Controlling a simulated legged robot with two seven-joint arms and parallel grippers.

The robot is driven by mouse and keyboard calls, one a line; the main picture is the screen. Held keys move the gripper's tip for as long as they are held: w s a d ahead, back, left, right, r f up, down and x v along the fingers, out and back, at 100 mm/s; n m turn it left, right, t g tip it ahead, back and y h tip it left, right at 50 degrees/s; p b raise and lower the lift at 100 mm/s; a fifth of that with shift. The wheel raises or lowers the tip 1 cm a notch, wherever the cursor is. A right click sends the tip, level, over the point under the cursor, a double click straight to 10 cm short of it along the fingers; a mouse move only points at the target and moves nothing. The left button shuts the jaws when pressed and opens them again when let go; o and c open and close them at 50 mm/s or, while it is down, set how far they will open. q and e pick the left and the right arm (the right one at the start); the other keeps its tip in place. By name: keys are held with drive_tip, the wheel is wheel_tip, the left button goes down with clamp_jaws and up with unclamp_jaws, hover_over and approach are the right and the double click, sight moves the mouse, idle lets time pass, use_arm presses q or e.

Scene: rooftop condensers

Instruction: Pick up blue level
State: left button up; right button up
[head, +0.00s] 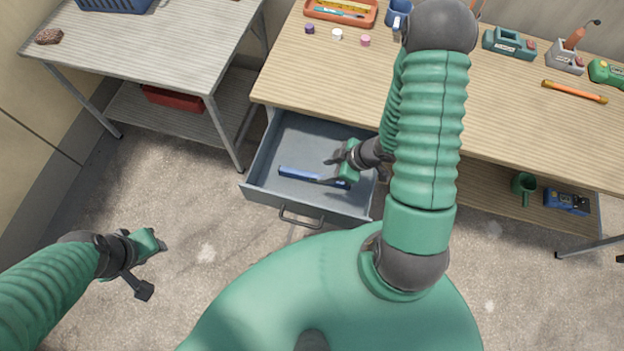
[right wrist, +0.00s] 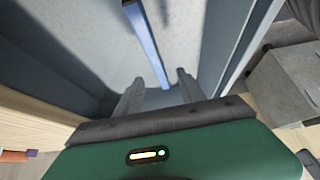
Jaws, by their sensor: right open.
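The blue level (head: 300,174) is a slim blue bar lying in the open grey drawer (head: 268,199) under the workbench. My right gripper (head: 334,170) is over the right part of the drawer, at the right end of the level, and partly covers that end. In the right wrist view the level (right wrist: 147,45) runs away from between the two fingers of my right gripper (right wrist: 158,96), which stand apart. No grip on it shows. My left gripper (head: 153,265) hangs over the floor at the left, away from the drawer; its finger gap is unclear.
The drawer has a front handle (head: 300,219) and raised walls. The workbench top (head: 500,110) above holds an orange tray (head: 341,12), small caps, a blue mug (head: 398,14), several tools and an orange stick (head: 575,92). A side table (head: 140,60) stands left. The floor between is clear.

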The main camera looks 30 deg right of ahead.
sight(315, 176)
drive_tip(key=x, duration=0.4)
drive_tip(key=shift+d+f+b, duration=0.1)
drive_tip(key=shift+d+b, duration=0.15)
drive_tip(key=shift+b, duration=0.15)
drive_tip(key=f, duration=0.1)
drive_tip(key=f+b, duration=0.1)
drive_tip(key=f, duration=0.1)
drive_tip(key=shift+w+d+f, duration=0.15)
drive_tip(key=shift+w+d, duration=0.1)
drive_tip(key=shift+w, duration=0.1)
drive_tip(key=shift+w+a+f+b, duration=0.3)
drive_tip(key=shift+w+a+f, duration=0.35)
drive_tip(key=shift+f, duration=0.25)
drive_tip(key=shift+a, duration=0.3)
drive_tip(key=shift+a+r, duration=0.15)
drive_tip(key=shift+c, duration=0.5)
drive_tip(key=shift+d, duration=0.45)
clamp_jaws()
use_arm(q)
drive_tip(key=shift+w+d+f, duration=0.1)
drive_tip(key=shift+d+f, duration=0.15)
drive_tip(key=shift+f, duration=0.45)
drive_tip(key=shift+d+f, duration=0.2)
drive_tip(key=shift+f, duration=0.5)
use_arm(e)
drive_tip(key=shift+a, duration=0.25)
